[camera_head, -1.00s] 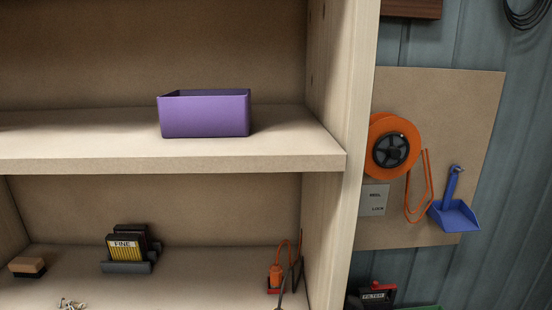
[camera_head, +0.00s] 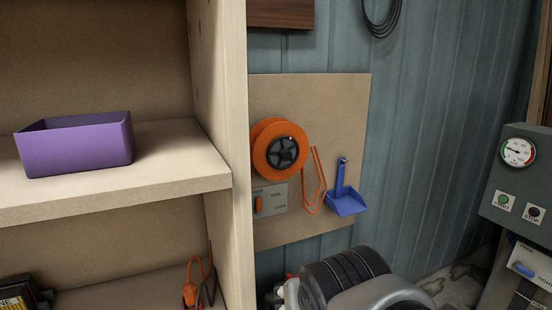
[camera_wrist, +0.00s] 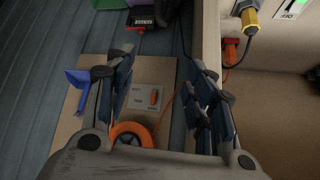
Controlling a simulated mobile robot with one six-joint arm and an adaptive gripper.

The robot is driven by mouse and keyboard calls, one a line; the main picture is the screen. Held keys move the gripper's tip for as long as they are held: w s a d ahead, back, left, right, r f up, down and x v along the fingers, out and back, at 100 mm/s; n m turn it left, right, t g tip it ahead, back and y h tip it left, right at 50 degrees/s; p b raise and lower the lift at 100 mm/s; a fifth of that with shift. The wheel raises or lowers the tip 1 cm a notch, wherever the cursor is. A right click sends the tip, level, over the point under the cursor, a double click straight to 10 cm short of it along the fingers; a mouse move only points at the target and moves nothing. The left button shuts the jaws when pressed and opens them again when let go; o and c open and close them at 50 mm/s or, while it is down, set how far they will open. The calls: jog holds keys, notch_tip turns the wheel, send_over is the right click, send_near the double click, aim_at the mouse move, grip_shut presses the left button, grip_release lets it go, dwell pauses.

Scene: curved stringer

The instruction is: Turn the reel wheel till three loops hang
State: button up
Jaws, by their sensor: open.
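The orange reel wheel (camera_head: 279,150) with a dark spoked hub hangs on a brown board (camera_head: 335,105) on the wall. A narrow orange cord loop (camera_head: 314,185) hangs at its right. Below the wheel is a grey lock plate (camera_head: 280,199) with an orange switch (camera_head: 258,204). In the wrist view, my gripper (camera_wrist: 162,68) is open and empty, fingers spread to both sides. The wheel (camera_wrist: 130,134) shows partly behind my gripper's base, and the plate (camera_wrist: 143,98) shows between the fingers. Whether anything touches the wheel is unclear.
A blue dustpan (camera_head: 346,200) hangs right of the cord. The wooden shelf unit (camera_head: 232,120) stands close at the left, holding a purple bin (camera_head: 75,145). A grey box with a gauge (camera_head: 517,152) stands at the right. The ribbed wall between is clear.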

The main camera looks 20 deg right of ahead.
jog(key=w+d+r+m+t+h+p, duration=0.1)
jog(key=w+d+r+p, duration=0.15)
jog(key=w, duration=0.25)
jog(key=w+d+r+m+t+p, duration=0.1)
jog(key=w+d+r+t, duration=0.1)
jog(key=w+d+r, duration=0.3)
jog(key=w+d+m+t+h+p, duration=0.1)
jog(key=w+d, duration=0.1)
jog(key=w, duration=0.4)
jog(key=m+t+y+p, duration=0.4)
jog(key=t+p, duration=0.2)
send_near(288, 157)
jog(key=w, duration=0.8)
jog(key=shift+w+a+b, duration=0.1)
jog(key=shift+w+b, duration=0.3)
jog(key=shift+c, duration=0.3)
jog(key=c, duration=1)
jog(key=shift+n, duration=0.5)
